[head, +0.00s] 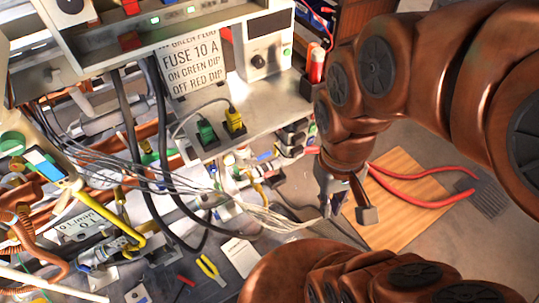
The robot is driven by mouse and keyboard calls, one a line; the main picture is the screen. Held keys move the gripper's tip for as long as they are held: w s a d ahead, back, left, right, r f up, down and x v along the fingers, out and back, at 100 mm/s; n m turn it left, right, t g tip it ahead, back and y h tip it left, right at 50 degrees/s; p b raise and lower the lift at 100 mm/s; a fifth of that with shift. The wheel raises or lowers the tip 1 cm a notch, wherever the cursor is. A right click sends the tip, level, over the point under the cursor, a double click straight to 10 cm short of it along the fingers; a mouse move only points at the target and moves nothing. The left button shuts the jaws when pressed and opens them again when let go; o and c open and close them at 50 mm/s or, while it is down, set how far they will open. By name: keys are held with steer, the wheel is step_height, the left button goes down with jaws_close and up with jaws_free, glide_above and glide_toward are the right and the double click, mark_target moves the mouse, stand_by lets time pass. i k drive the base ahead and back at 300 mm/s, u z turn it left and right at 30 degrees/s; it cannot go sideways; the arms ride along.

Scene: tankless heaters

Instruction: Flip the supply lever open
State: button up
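A yellow bent lever-like bar (108,217) runs along the pipework at the lower left. I cannot tell for sure whether it is the supply lever, as no label marks it so. My gripper (347,212) points down at the centre right, well to the right of this bar. Its two fingertips are apart with nothing visible between them. It appears clear of the pipework, near the loose pale wires, and its height above the surface is hard to judge.
A panel with a printed fuse sign (190,62) stands at the upper middle. Black cables and thin wires (185,182) cross the pipes. A wooden board (405,205) with a red-handled tool (425,200) lies at the right. Yellow pliers (211,270) lie at the bottom.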

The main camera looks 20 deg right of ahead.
mark_target(268, 153)
steer(key=z, duration=1.7)
steer(key=k, duration=1.1)
steer(key=u, duration=1.5)
steer(key=i, duration=0.5)
